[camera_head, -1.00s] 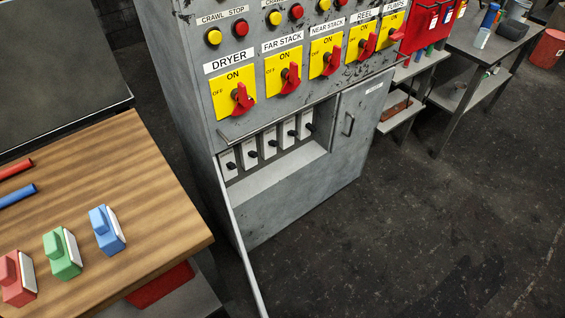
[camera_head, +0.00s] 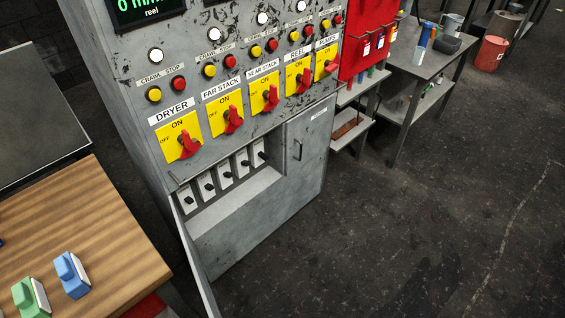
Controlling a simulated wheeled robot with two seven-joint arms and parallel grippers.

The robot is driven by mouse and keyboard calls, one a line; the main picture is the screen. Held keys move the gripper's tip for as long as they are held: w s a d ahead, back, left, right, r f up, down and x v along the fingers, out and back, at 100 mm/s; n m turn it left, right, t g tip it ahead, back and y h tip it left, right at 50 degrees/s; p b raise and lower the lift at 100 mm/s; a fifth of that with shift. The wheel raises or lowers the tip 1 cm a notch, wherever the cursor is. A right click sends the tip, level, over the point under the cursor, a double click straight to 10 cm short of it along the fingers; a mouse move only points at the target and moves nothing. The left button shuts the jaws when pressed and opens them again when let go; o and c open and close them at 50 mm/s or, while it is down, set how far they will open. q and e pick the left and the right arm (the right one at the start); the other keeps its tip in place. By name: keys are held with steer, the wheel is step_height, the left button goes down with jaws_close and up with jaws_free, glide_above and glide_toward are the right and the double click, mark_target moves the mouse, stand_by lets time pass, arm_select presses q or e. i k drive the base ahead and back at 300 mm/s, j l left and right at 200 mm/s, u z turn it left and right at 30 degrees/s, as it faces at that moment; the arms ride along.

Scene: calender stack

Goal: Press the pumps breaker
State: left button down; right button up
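A grey control cabinet (camera_head: 262,225) stands in the middle of the view. A row of several small breakers with black toggles sits in its open lower recess, running from the near-left one (camera_head: 186,201) to the far-right one (camera_head: 259,154). Their labels are too small to read, so I cannot tell which is marked pumps. Above them is a row of yellow plates with red rotary handles; the far-right plate (camera_head: 326,62) is labelled PUMPS, and the nearest (camera_head: 178,138) is labelled DRYER. Neither of my grippers is in view.
The recess's cover hangs open at the cabinet's lower left edge. A wooden table (camera_head: 110,235) with a blue block (camera_head: 71,276) and a green block (camera_head: 31,297) stands at the left. A grey bench (camera_head: 412,75) stands at the right. The floor (camera_head: 400,230) in front is clear.

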mark_target(261, 154)
steer(key=i+l, duration=0.1)
steer(key=l, duration=0.7)
steer(key=i+l, duration=0.15)
steer(key=l, duration=0.2)
steer(key=i+l, duration=0.25)
steer(key=i+l+z, duration=0.15)
steer(key=i, duration=0.3)
steer(key=l, duration=0.1)
